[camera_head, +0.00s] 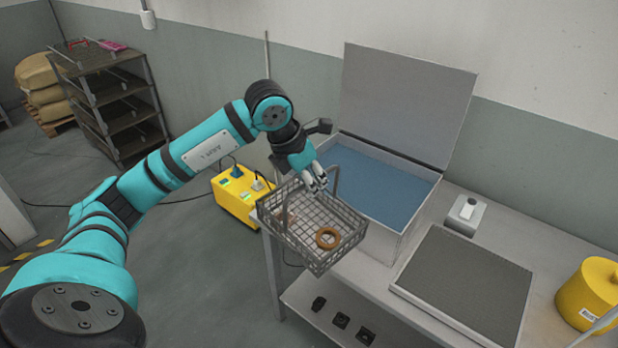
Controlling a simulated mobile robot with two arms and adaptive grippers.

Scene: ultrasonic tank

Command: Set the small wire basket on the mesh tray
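The small wire basket (296,232) is grey, with a handle arching over it, and hangs at the front left corner of the bench beside the open tank. A brown ring (327,238) lies inside it. My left gripper (318,186) is at the top of the basket's handle, with its fingers closed around it; the fingertips partly hide the grip. The mesh tray (464,284) lies flat on the bench at the right, empty, apart from the basket. My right gripper does not show.
The ultrasonic tank (415,214) with blue liquid and a raised lid (405,100) stands behind the basket. A yellow container (590,293) stands right of the tray. A yellow unit (238,194) is left of the bench.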

